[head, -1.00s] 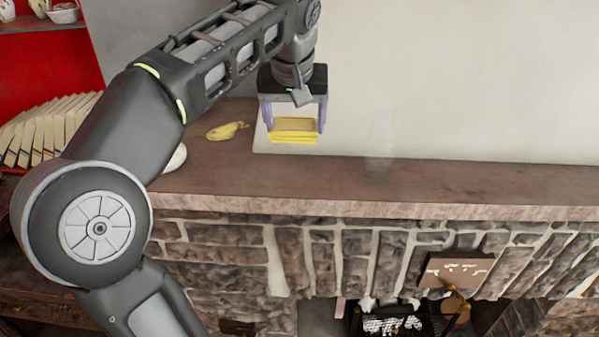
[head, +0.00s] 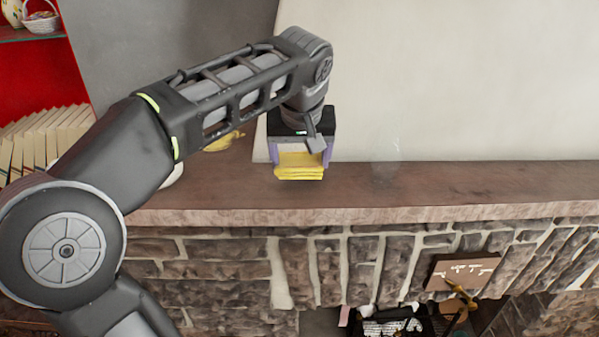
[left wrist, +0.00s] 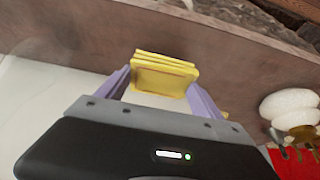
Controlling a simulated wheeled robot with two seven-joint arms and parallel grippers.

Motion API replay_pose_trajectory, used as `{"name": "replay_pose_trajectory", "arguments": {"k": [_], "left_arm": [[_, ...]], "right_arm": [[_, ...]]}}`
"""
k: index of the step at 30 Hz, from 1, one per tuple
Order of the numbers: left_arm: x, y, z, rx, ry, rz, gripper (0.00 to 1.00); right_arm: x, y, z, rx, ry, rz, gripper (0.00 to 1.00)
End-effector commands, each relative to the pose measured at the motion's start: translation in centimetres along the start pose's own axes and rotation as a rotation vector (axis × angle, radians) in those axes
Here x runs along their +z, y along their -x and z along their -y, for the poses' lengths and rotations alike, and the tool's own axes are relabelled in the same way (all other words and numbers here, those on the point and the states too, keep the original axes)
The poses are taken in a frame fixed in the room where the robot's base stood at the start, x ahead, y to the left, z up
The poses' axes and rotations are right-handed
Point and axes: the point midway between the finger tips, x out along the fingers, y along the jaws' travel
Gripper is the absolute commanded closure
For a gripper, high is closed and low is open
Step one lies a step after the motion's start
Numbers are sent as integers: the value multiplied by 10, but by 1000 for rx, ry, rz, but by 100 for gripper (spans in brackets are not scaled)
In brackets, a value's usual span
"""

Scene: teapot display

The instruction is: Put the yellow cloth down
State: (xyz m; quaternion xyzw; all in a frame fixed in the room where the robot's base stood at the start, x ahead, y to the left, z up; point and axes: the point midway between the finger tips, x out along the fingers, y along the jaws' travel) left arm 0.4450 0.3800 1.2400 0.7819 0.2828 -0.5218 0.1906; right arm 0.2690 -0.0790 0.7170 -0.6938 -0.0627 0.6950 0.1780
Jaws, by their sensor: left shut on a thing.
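The yellow cloth (head: 300,167) is a folded, layered block between the two purple fingers of my left gripper (head: 301,160). The gripper is shut on it and points down over the wooden mantel shelf (head: 450,188). In the left wrist view the cloth (left wrist: 164,77) sits between the fingertips (left wrist: 160,82), with the shelf top behind it. I cannot tell whether the cloth touches the shelf. My right gripper is in neither view.
A yellow object (head: 224,141) lies on the shelf to the left, partly behind my arm. A faint, transparent glass-like thing (head: 385,160) stands to the right of the gripper. The shelf further right is clear. White rounded things (left wrist: 290,104) show in the left wrist view.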

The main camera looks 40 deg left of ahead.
Motion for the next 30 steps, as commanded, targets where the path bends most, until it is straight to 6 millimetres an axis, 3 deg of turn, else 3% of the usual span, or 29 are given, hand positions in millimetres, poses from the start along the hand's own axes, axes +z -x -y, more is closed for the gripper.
{"name": "replay_pose_trajectory", "arguments": {"k": [7, 21, 22, 30], "left_arm": [[21, -31, -3, -1, 1, 0, 69], [24, -35, -3, -1, 3, 0, 69], [23, -33, -3, -1, 3, 0, 21], [23, -33, -3, -1, 3, 0, 2]], "right_arm": [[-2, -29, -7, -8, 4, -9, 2], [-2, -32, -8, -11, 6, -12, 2], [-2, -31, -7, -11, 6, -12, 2], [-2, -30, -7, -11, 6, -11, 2]]}}
